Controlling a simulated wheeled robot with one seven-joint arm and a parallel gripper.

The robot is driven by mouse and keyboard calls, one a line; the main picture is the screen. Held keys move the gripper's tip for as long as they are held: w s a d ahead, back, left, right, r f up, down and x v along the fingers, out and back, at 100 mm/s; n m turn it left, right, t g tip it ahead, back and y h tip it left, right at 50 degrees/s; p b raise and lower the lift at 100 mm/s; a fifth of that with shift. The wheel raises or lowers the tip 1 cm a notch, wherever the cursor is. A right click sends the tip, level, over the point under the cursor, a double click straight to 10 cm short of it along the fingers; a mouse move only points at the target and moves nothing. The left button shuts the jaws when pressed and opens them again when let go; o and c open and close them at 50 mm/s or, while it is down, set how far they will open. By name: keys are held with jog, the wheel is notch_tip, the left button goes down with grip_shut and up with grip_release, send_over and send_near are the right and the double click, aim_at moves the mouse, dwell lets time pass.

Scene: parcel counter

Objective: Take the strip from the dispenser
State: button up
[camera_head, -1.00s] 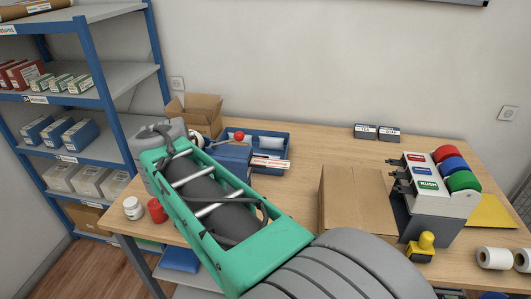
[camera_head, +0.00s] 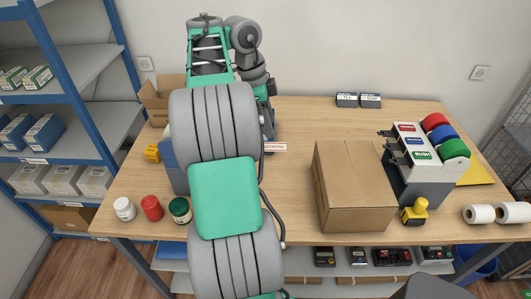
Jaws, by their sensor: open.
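The dispenser (camera_head: 418,183) is a grey stand on the right of the table. It carries a red roll (camera_head: 434,122), a blue roll (camera_head: 441,134) and a green roll (camera_head: 455,149), with red, blue and green labels in front of them. Dark outlets stick out on its left side; I cannot make out a strip at them. My gripper (camera_head: 268,124) hangs at the end of my folded arm, over the back left of the table, far from the dispenser. It is open and seems empty; its fingers are mostly hidden behind my arm.
A closed cardboard box (camera_head: 356,188) stands between my arm and the dispenser. A yellow-handled stamp (camera_head: 416,210) stands before the dispenser, and white rolls (camera_head: 479,214) lie to the right. Jars (camera_head: 152,208) stand at front left. An open carton (camera_head: 155,105) is behind my arm.

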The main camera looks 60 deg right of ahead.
aim_at(274, 146)
jog(key=b+x, duration=0.1)
jog(key=x, duration=0.1)
jog(key=b+x, duration=0.4)
jog(key=shift+w+a+f, duration=0.15)
jog(key=shift+w+f, duration=0.15)
jog(key=shift+f, duration=0.05)
jog(key=shift+s+f+b, duration=0.15)
jog(key=shift+f+b, duration=0.3)
jog(key=shift+b, duration=0.15)
jog(key=c, duration=0.6)
